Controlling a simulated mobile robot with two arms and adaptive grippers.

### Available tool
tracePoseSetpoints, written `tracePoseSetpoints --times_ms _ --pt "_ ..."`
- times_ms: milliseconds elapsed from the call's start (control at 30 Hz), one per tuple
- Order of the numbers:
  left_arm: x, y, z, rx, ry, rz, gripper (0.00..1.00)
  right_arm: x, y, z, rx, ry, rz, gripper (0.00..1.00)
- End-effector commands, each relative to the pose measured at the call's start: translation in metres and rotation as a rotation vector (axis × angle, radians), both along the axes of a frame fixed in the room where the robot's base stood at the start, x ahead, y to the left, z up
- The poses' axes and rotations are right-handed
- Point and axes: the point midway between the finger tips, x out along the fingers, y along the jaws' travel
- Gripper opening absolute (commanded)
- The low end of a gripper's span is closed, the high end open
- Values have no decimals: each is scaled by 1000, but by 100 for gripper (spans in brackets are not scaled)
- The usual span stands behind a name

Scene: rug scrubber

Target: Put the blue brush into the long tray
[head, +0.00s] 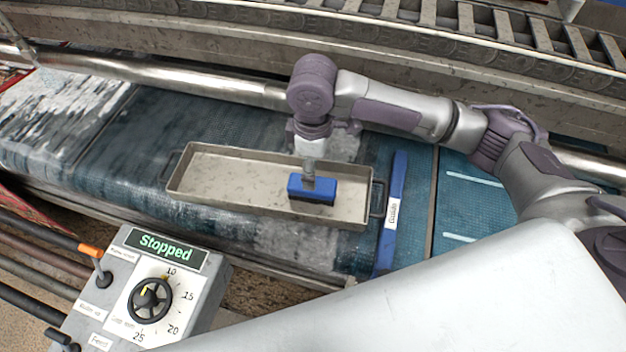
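The blue brush (312,189) has a blue block with dark bristles beneath. It is upright inside the outline of the long tray (215,177), towards the tray's right end. I cannot tell whether its bristles touch the tray floor. The tray is shallow, metal and worn, with a dark handle at each end, and lies on the blue-green belt. My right gripper (310,169) comes down from above and appears shut on the top of the brush; its fingertips are small and partly merge with the brush's grip. My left gripper is not in view.
A blue bar labelled "Guide" (393,212) lies just right of the tray. A control box (142,285) reading "Stopped" stands at the lower left. A metal roller (180,82) runs behind the belt. The tray's left half is empty.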

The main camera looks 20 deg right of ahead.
Motion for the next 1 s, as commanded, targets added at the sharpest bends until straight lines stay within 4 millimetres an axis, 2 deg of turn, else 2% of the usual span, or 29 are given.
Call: tracePoseSetpoints --times_ms 100,300,1000 --pt "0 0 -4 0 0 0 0 1 0 19 0 -4 0 75" --pt "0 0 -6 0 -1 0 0 0 0 35 1 0 0 75" --pt "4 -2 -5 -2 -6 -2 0 0 0 36 0 1 1 75"
